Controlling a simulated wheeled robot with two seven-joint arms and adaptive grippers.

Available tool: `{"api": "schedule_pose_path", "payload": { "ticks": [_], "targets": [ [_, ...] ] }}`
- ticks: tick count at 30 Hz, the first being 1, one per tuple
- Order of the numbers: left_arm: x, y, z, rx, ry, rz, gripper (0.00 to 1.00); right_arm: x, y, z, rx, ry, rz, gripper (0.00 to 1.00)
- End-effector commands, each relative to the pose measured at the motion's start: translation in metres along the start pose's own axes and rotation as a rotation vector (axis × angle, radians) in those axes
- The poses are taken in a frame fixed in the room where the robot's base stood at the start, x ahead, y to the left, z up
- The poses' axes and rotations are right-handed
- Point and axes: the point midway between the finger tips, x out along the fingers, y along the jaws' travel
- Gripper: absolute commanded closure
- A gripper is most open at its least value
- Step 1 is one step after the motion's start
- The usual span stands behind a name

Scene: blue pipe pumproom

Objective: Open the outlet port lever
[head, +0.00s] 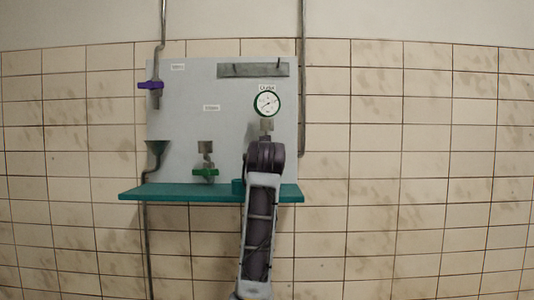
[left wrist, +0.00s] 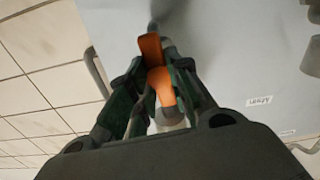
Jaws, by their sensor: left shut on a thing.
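An orange lever (left wrist: 162,88) shows in the left wrist view, on a pale metal pipe fitting in front of a grey panel. My left gripper (left wrist: 155,74) has its dark green fingers closed around this lever. In the head view, an arm of mine rises in front of the panel's right side, below the round gauge (head: 267,104). It hides the orange lever and the gripper's fingers there. The label above the gauge is small and seems to read "Outlet". My right gripper is in neither view.
The grey panel (head: 185,120) has a green shelf (head: 150,192) below it. A purple lever (head: 151,86) is at upper left, a green valve (head: 206,172) above the shelf's middle. Vertical pipes run along both panel sides. Tiled wall (head: 420,150) on the right is bare.

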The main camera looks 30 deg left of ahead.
Motion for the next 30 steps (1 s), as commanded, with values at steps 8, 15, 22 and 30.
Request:
{"api": "schedule_pose_path", "payload": {
  "ticks": [8,15,22,30],
  "targets": [
    [0.0007,0.0009,0.0037,0.099,-0.009,0.001,1.00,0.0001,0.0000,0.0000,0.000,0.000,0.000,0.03],
    [0.0007,0.0010,0.0039,0.115,-0.010,0.001,1.00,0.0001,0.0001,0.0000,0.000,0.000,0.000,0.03],
    [0.0008,0.0010,0.0040,0.115,-0.010,0.001,0.79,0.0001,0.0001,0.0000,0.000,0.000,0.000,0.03],
    [0.0003,0.0006,0.0019,0.112,-0.005,0.001,0.59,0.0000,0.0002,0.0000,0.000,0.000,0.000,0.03]
  ]
}}
